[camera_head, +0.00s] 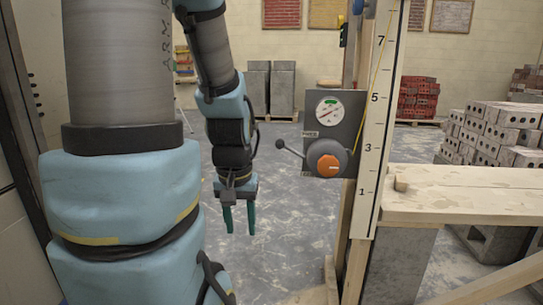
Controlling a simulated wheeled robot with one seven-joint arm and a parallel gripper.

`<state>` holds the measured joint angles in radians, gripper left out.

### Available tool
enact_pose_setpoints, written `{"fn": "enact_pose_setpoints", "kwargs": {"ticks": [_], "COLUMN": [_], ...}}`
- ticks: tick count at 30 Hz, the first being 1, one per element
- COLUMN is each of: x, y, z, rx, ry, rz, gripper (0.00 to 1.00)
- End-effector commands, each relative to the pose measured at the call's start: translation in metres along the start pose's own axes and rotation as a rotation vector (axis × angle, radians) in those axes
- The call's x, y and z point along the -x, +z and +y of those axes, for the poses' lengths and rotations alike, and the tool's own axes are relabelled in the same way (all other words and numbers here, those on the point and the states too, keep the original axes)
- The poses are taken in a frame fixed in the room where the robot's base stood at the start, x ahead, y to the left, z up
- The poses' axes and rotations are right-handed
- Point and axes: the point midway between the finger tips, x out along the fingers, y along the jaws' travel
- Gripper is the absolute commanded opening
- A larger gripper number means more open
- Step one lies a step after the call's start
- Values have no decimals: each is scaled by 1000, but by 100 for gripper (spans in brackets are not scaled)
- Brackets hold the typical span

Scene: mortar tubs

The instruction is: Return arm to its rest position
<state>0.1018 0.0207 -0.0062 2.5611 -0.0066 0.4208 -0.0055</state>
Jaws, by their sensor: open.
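My arm hangs down in the left half of the head view, with large blue and grey links close to the camera. My gripper (239,220) is at the lower end of the arm, pointing down. Its two green fingers are apart with nothing between them. It hangs over the bare floor (280,210), left of the post with the gauge box, and touches nothing that I can see. Part of the arm is cut off by the top edge of the view.
A grey box with a dial (329,110) and an orange-centred knob with a lever (328,163) is mounted by a wooden post. A numbered gauge board (382,120) stands beside it. A wooden bench (460,195) is at right. Block stacks (490,130) stand behind. Open floor lies centrally.

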Motion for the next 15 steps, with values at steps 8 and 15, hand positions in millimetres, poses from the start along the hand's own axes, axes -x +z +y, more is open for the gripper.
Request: {"fn": "enact_pose_setpoints", "kwargs": {"ticks": [8, 15], "x": [98, 168], "y": [-14, -24], "z": [1, 1], "rx": [-2, -3], "ry": [0, 0], "rz": [0, 0], "gripper": [46, 46]}}
